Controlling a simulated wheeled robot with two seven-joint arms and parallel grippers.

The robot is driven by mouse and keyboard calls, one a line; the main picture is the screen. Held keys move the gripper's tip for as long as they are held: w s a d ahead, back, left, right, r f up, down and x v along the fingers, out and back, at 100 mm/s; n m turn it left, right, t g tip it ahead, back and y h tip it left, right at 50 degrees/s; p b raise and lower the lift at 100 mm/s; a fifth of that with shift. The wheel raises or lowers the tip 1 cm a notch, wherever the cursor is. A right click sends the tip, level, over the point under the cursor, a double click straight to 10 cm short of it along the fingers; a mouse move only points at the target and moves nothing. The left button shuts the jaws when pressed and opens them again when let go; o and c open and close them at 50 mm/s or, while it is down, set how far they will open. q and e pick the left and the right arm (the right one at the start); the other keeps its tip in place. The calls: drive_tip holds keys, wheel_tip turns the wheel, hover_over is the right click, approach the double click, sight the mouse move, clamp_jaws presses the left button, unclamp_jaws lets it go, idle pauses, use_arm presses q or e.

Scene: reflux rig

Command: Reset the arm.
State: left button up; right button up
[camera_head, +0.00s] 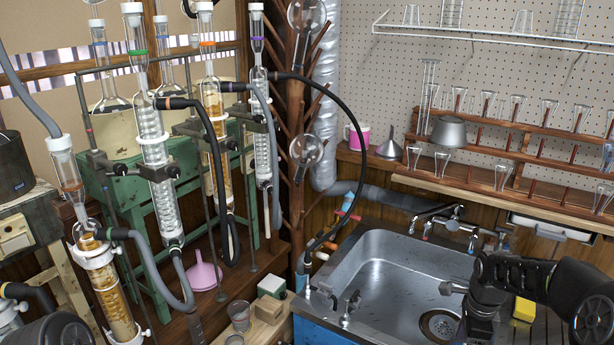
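My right arm comes in from the right edge, dark and bent, over the right side of the sink. Its end, with the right gripper (478,318), hangs over the sink near the drain. The fingers are too dark and small to tell open from shut, and I see nothing clearly held. A dark rounded part at the bottom left corner may be my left arm; no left gripper shows. The reflux rig stands at left, with upright glass condensers (152,130) clamped to a green frame (130,210) and joined to grey and black hoses.
The steel sink (385,262) has taps (450,220) at its back. A pink funnel (204,272), small beakers (239,314) and a wooden block (268,308) stand left of it. Wooden racks (480,178) of glassware line the right wall. The sink's left part is clear.

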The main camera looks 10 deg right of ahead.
drive_tip(key=w+a+f+n, duration=0.1)
drive_tip(key=w+f+n+t, duration=0.1)
drive_tip(key=n, duration=0.1)
drive_tip(key=w+a+n+t, duration=0.1)
drive_tip(key=n, duration=0.1)
drive_tip(key=shift+w+a+f, duration=0.3)
drive_tip(key=shift+w+f, duration=0.05)
drive_tip(key=shift+f, duration=0.05)
drive_tip(key=s+a+f+n+t+y+b, duration=0.2)
drive_tip(key=s+a+f+n+y, duration=0.15)
drive_tip(key=a+f+n, duration=0.9)
drive_tip(key=s+a+f+n+g+b, duration=0.1)
drive_tip(key=s+a+f, duration=0.5)
drive_tip(key=s+a, duration=0.3)
drive_tip(key=s+a+f+n+g+b, duration=0.2)
drive_tip(key=s+a+f, duration=0.4)
drive_tip(key=s+a, duration=0.4)
drive_tip(key=s, duration=0.4)
drive_tip(key=shift+g+y, duration=0.3)
drive_tip(key=shift+y, duration=0.05)
drive_tip(key=shift+a, duration=0.1)
